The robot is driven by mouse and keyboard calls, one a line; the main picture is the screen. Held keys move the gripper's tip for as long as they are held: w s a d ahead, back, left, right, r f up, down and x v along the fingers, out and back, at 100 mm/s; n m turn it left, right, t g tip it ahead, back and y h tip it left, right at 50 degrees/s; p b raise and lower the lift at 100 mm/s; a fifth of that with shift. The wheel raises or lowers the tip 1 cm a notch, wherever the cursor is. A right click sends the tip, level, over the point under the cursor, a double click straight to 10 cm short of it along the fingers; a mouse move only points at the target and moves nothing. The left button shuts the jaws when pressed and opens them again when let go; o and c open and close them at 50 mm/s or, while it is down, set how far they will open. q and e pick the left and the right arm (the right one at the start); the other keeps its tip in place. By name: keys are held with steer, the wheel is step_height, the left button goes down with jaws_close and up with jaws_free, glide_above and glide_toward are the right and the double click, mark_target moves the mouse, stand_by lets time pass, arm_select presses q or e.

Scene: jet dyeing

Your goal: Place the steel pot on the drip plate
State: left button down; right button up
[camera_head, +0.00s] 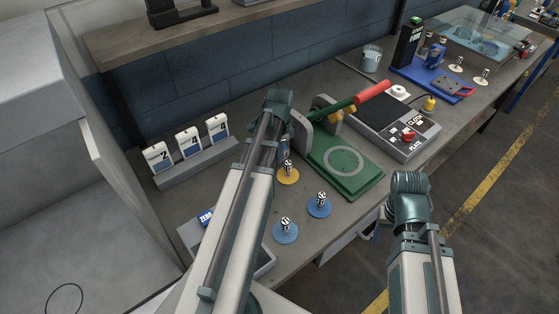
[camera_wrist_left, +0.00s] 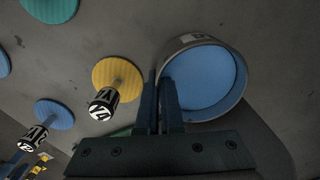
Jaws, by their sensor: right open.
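The steel pot (camera_wrist_left: 236,99), round and blue inside, shows in the left wrist view. My left gripper (camera_wrist_left: 160,95) is at its rim, its two fingers close together with the pot's wall seemingly between them. In the head view my left arm hides this pot, and the left fingertips are hidden too. My right gripper (camera_head: 370,228) is open and empty beside the table's front edge. I cannot tell surely which thing is the drip plate; a green plate with a pale ring (camera_head: 343,161) lies under a red-handled lever, and a dark console (camera_head: 385,122) has a "PLATE" label.
A yellow disc (camera_head: 287,176) and blue discs (camera_head: 319,206) with labelled knobs stand near my left arm. A numbered card rack (camera_head: 198,165) is at the left. A small metal pail (camera_head: 371,58), a blue stand (camera_head: 432,80) and a clear tank (camera_head: 485,38) are farther back.

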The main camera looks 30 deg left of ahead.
arm_select(q)
steer(key=shift+f, duration=0.15)
steer(key=c, duration=1.5)
jaws_free()
steer(key=shift+f, duration=0.1)
steer(key=o, duration=0.4)
step_height(320, 180, up, 12)
steer(key=p, duration=1.2)
steer(key=shift+r, duration=0.2)
steer(key=shift+d, duration=0.15)
